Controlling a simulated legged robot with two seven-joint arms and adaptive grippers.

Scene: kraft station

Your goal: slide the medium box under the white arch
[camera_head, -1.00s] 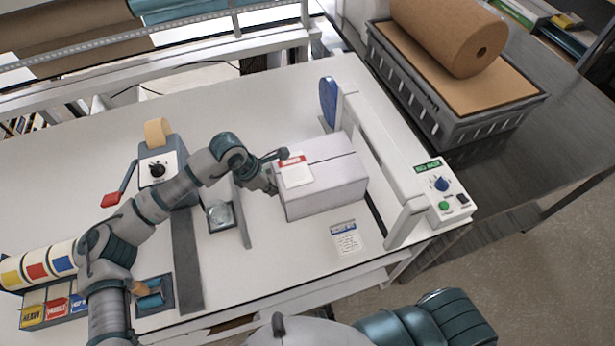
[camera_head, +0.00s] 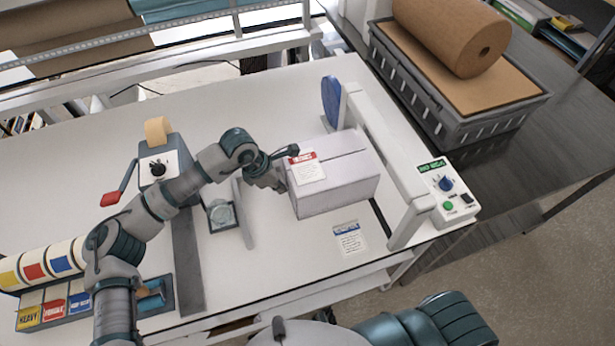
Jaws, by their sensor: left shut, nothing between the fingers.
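The medium box (camera_head: 338,183) is a pale, whitish carton with a label (camera_head: 307,168) on its top left. It lies flat on the white table, its right end at the opening of the white arch (camera_head: 385,145). The arch is a long white bar on posts, running from the blue disc down to a control panel. My left gripper (camera_head: 283,172) is shut and empty, against or very near the box's left side; its fingertips are partly hidden. My right gripper is out of view.
A control panel (camera_head: 446,193) with knob and buttons stands right of the arch. A printed card (camera_head: 349,238) lies in front of the box. A grey dispenser with red crank (camera_head: 160,165) stands left. A grey crate (camera_head: 455,125) with a brown roll stands beyond the arch.

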